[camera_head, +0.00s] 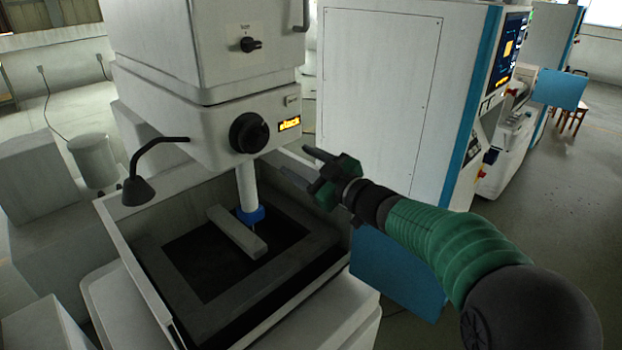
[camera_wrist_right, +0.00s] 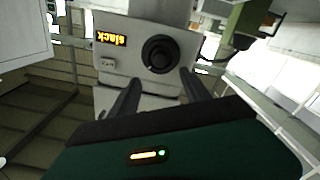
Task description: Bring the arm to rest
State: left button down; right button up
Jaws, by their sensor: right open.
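My right arm comes in from the lower right of the head view in a green sleeve. Its right gripper (camera_head: 300,166) is open and empty, held in the air to the right of the machine head (camera_head: 205,130). In the right wrist view the two dark fingers of the right gripper (camera_wrist_right: 158,92) stand apart with nothing between them. The knob (camera_head: 249,132) and the display (camera_head: 289,124) also show in the head view. My left gripper is not in view.
Below the machine head is an open tank (camera_head: 130,251) with a pale bar (camera_head: 236,232) near a blue-tipped column (camera_head: 249,214). A black lamp (camera_head: 138,189) leans over its left side. A tall white cabinet (camera_head: 385,90) stands behind my right gripper.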

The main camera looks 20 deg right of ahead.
jog(key=v, duration=0.3)
jog(key=shift+s+d, duration=0.1)
jog(key=shift+s, duration=0.05)
jog(key=shift+f, duration=0.1)
jog(key=s+f+m+g+h+b, duration=0.2)
jog(key=s+f+m+g+h, duration=0.15)
jog(key=f, duration=0.85)
jog(key=s+f+m+g+h+b, duration=0.3)
jog(key=f+m, duration=0.1)
jog(key=f, duration=0.9)
jog(key=s+a+f+g+b, duration=0.1)
jog(key=s+a+f+g, duration=0.2)
jog(key=s+f, duration=0.5)
jog(key=s+a+f+m+g+b, duration=0.1)
jog(key=s+a+f+g, duration=0.3)
jog(key=s+f, duration=0.3)
jog(key=s+g, duration=0.1)
jog(key=s, duration=0.3)
jog(key=shift+a+f+y, duration=0.3)
jog(key=shift+f+y, duration=0.05)
